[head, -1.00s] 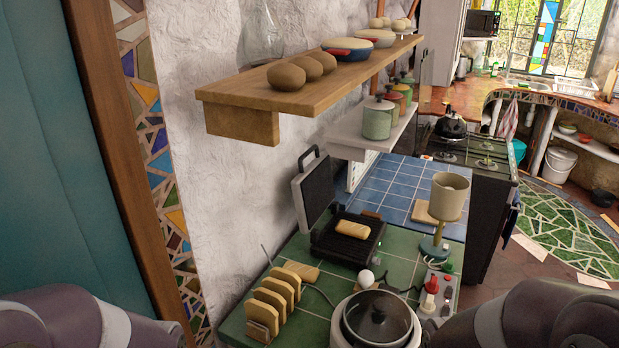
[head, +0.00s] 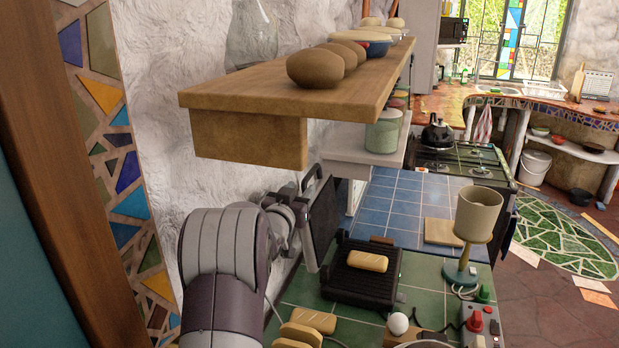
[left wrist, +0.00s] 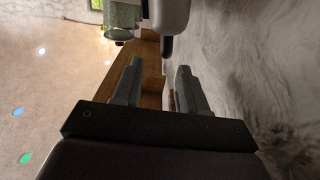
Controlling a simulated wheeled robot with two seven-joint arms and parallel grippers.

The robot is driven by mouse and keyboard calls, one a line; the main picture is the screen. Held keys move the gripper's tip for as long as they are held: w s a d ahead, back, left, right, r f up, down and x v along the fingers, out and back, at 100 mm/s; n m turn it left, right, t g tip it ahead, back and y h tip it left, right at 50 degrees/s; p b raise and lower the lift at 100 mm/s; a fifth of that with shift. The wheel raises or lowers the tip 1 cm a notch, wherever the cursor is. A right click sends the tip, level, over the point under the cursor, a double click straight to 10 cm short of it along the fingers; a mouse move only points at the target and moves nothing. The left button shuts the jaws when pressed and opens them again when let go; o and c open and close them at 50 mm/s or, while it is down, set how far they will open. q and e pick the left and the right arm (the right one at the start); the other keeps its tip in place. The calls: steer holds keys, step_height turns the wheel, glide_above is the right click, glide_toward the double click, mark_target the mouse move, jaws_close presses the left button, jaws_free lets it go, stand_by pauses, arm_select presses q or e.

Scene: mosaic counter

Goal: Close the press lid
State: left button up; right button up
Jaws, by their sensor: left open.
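The press (head: 345,290) is a dark grill with a ribbed lower plate on the green tiled counter. Its lid (head: 323,220) stands open, nearly upright, by the wall, with a dark handle at its top. A bread roll (head: 367,261) lies on the lower plate. My left gripper (head: 297,208) is between the wall and the lid, close to the lid's left edge; I cannot tell whether it touches. In the left wrist view my left gripper (left wrist: 160,68) is open with nothing between its fingers. A grey and black part, probably the lid, shows just beyond them. My right gripper is out of view.
A wooden shelf (head: 270,95) with brown rounded items overhangs my left arm. The rough white wall (head: 165,100) is close on the left. Bread slices (head: 300,332), a beige cup-shaped lamp (head: 478,215) and a control box (head: 480,325) stand around the press.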

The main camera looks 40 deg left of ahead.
mark_target(304, 184)
arm_select(q)
steer(key=x, duration=0.2)
steer(key=p+x, duration=0.1)
steer(key=x, duration=0.1)
steer(key=a+x, duration=0.1)
steer(key=x, duration=0.1)
steer(key=shift+a+f, duration=0.2)
steer(key=shift+f, duration=0.15)
steer(key=shift+w+d+r+p, duration=0.2)
steer(key=shift+w+p, duration=0.3)
steer(key=shift+w, duration=0.25)
steer(key=shift+w+a+f, duration=0.2)
steer(key=shift+a, duration=0.15)
steer(key=shift+d, duration=0.2)
jaws_close()
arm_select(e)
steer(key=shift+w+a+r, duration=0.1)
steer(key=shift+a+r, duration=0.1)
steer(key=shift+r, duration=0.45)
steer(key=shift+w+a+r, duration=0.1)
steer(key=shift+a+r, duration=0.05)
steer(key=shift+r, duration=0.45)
